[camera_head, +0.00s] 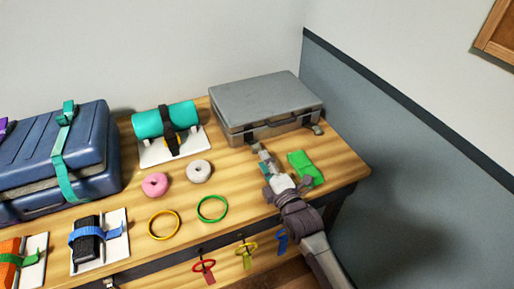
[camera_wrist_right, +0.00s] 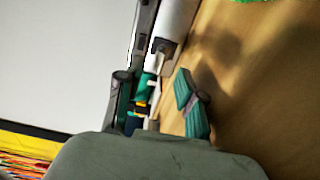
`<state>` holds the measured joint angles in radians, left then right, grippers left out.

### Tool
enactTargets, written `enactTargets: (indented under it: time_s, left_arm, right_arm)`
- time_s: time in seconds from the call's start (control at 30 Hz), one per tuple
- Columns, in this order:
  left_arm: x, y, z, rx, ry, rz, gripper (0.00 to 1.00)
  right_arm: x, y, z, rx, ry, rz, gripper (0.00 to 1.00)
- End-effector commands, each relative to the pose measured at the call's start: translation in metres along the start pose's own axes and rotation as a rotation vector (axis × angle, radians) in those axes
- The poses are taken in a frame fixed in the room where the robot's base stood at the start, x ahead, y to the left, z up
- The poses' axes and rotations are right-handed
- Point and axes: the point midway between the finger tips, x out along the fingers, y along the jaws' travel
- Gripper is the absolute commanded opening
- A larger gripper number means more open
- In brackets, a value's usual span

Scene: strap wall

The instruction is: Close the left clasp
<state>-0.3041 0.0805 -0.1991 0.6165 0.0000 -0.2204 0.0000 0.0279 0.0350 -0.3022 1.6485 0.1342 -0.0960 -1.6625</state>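A grey hard case (camera_head: 262,95) lies flat with its lid down at the back right of the wooden table, its handle (camera_head: 275,126) facing front. The dark left clasp (camera_head: 248,136) is on its front face, left of the handle. Its exact position is too small to tell. The right clasp (camera_head: 317,129) sticks out at the front right corner. My right gripper (camera_head: 261,151) reaches up from the lower right, its tip just in front of and below the left clasp; contact cannot be told. My left gripper is not in view.
A green folded cloth (camera_head: 305,167) lies right beside my right gripper. A teal strapped roll (camera_head: 150,122) and a blue suitcase (camera_head: 30,150) stand further left. A grey wall closes the right side.

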Motion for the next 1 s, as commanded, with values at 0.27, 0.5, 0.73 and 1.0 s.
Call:
enactTargets:
  time_s: [0.27, 0.5, 0.73, 1.0]
  left_arm:
    - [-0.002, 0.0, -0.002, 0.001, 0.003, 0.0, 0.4]
    - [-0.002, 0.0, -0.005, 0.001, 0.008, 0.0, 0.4]
    - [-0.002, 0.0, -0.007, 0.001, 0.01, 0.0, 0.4]
    - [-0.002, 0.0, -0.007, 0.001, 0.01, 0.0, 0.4]
  right_arm:
    - [0.047, 0.0, 0.0, 0.0, 0.0, 0.0, 0.38]
    - [0.059, 0.0, 0.0, 0.0, 0.0, 0.001, 0.38]
    - [0.059, 0.0, 0.0, 0.0, 0.0, 0.0, 0.36]
    - [0.059, 0.0, 0.0, 0.0, 0.0, 0.0, 0.0]
